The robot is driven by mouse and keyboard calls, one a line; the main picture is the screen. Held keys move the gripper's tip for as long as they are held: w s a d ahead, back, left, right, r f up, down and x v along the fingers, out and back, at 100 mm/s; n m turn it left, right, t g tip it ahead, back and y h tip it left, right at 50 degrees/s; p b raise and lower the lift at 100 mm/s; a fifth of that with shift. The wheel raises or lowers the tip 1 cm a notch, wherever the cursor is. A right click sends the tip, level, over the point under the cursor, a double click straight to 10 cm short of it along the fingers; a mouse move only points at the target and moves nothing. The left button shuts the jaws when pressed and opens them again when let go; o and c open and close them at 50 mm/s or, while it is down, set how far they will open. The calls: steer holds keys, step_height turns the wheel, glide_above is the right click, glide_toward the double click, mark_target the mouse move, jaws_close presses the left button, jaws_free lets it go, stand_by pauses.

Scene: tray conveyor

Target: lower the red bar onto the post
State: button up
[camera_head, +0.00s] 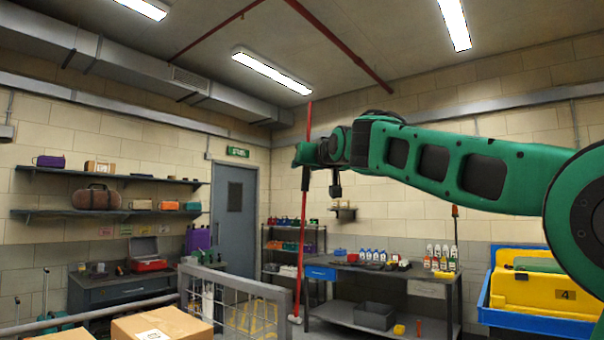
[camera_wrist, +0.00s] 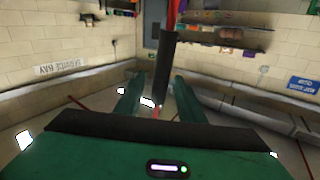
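The red bar (camera_head: 302,235) stands almost upright in the head view, its lower end near the floor by the grey railing. A black sleeve (camera_wrist: 164,62) covers part of the bar in the wrist view. My green gripper (camera_head: 300,155) is at the upper part of the bar. In the wrist view my gripper (camera_wrist: 158,82) has its two fingers apart, with the sleeve between or just beyond their tips. A gap shows between the left finger and the sleeve. I cannot tell for sure which upright is the post.
A grey railing (camera_head: 238,283) stands left of the bar, with cardboard boxes (camera_head: 162,325) in front. A workbench (camera_head: 385,280) with bottles is behind, to the right. A yellow and blue machine (camera_head: 540,285) is at far right. Shelves line the left wall.

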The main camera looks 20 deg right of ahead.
steer(key=shift+w, duration=2)
